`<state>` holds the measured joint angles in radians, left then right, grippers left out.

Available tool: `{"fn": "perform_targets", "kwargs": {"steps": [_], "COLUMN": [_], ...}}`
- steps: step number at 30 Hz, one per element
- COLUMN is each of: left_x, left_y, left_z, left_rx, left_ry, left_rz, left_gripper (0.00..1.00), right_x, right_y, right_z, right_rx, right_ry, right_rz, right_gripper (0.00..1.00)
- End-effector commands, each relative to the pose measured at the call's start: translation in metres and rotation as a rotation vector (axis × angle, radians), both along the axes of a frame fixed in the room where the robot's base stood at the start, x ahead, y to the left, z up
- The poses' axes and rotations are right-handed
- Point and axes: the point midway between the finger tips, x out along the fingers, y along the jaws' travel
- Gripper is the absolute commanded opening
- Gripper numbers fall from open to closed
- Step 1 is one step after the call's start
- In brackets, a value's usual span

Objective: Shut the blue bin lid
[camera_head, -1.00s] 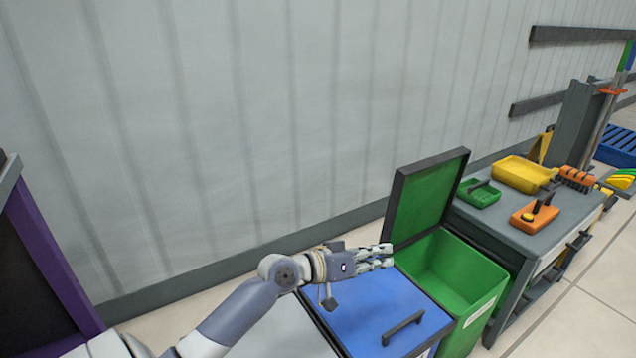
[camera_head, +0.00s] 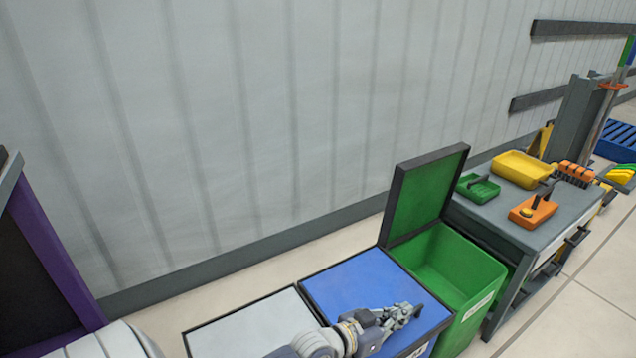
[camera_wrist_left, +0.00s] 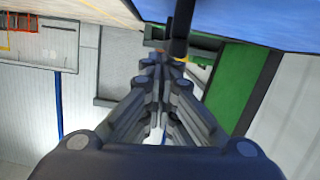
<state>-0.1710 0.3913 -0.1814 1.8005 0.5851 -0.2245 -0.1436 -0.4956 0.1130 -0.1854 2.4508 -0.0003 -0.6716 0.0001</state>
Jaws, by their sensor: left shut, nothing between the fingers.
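The blue bin lid (camera_head: 352,285) lies flat and looks shut on its bin, between a grey-white lid and the open green bin. My left gripper (camera_head: 412,312) is over the front right part of the blue lid, shut with nothing in it. It hides the lid's black handle in the head view. In the left wrist view the gripper (camera_wrist_left: 160,72) has its fingers together, and the blue lid (camera_wrist_left: 235,22) fills the top edge of the picture. I cannot tell whether the fingers touch the lid. My right gripper is not in view.
The green bin (camera_head: 455,268) stands open on the right, its green lid (camera_head: 424,197) upright. A grey-white lid (camera_head: 255,325) lies to the left. A grey table (camera_head: 560,215) holds trays beyond the green bin. A ribbed wall runs behind the bins.

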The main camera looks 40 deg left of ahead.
Motion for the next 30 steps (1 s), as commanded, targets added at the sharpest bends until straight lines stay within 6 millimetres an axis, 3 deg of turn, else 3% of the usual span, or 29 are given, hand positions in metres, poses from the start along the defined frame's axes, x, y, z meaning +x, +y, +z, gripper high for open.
{"fn": "perform_targets", "kwargs": {"steps": [17,30], "left_x": [-0.002,-0.001], "left_y": [-0.002,-0.001], "left_z": [-0.001,0.079], "left_rx": [-0.001,0.0], "left_ry": [0.01,-0.002], "left_rz": [-0.002,0.0], "left_gripper": [0.0,0.0], "right_x": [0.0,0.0], "right_y": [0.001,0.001], "right_z": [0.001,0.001], "right_rx": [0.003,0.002], "right_ry": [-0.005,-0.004], "right_rz": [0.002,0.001], "right_gripper": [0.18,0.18]}}
